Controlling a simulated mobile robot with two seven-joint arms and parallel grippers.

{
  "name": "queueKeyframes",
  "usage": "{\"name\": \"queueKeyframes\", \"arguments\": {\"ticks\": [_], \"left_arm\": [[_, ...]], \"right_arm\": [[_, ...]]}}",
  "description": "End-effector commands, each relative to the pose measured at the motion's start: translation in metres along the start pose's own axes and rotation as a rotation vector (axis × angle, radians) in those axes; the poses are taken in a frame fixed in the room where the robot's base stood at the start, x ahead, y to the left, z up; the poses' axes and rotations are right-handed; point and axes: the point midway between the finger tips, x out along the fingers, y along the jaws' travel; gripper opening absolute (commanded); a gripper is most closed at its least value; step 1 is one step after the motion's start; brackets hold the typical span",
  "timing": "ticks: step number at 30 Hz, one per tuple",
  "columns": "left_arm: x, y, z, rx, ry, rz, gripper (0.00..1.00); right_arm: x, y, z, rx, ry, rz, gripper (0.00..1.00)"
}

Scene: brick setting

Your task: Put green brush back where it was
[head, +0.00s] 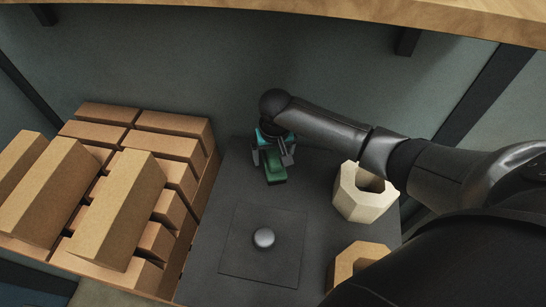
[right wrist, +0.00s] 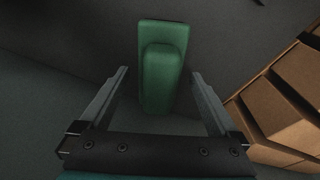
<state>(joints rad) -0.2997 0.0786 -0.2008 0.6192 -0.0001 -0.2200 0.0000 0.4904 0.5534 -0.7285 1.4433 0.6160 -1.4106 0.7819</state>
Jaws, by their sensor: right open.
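The green brush (head: 275,170) lies on the dark grey surface, toward the back, to the right of the brick stack. My right gripper (head: 274,158) is over its back end, with the fingers apart. In the right wrist view the green brush (right wrist: 163,68) lies between and ahead of the two open fingers (right wrist: 158,85), with a gap on both sides. The fingers do not touch it there. My left gripper is not in view.
Tan bricks (head: 130,200) are stacked on the left. A dark square mat (head: 236,262) with a grey round knob (head: 264,238) lies at front centre. A pale hollow block (head: 362,195) and a tan hollow block (head: 352,262) stand on the right. A wooden shelf edge (head: 330,8) spans the top.

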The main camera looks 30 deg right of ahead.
Motion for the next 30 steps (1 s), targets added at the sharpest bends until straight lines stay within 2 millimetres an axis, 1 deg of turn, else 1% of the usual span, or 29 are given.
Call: {"name": "queueKeyframes", "arguments": {"ticks": [1,6,9,12,15,18,30], "left_arm": [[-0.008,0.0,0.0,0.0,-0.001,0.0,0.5],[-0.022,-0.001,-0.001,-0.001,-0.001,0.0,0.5],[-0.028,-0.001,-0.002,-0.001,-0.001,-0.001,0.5],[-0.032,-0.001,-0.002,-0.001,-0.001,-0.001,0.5],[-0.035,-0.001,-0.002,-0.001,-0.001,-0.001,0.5],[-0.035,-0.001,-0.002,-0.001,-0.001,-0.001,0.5],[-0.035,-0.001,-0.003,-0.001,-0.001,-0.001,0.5]], "right_arm": [[-0.015,0.001,-0.001,0.0,0.002,0.0,0.97],[-0.054,0.0,-0.002,-0.001,0.004,-0.001,0.97],[-0.073,0.001,-0.001,0.001,0.002,0.0,0.97],[-0.087,0.0,-0.001,0.0,0.001,-0.001,0.97],[-0.097,0.0,-0.001,0.0,0.0,0.0,0.97],[-0.101,0.0,-0.001,0.001,0.0,0.0,0.97],[-0.101,0.0,0.0,0.001,0.0,0.001,0.97]]}}
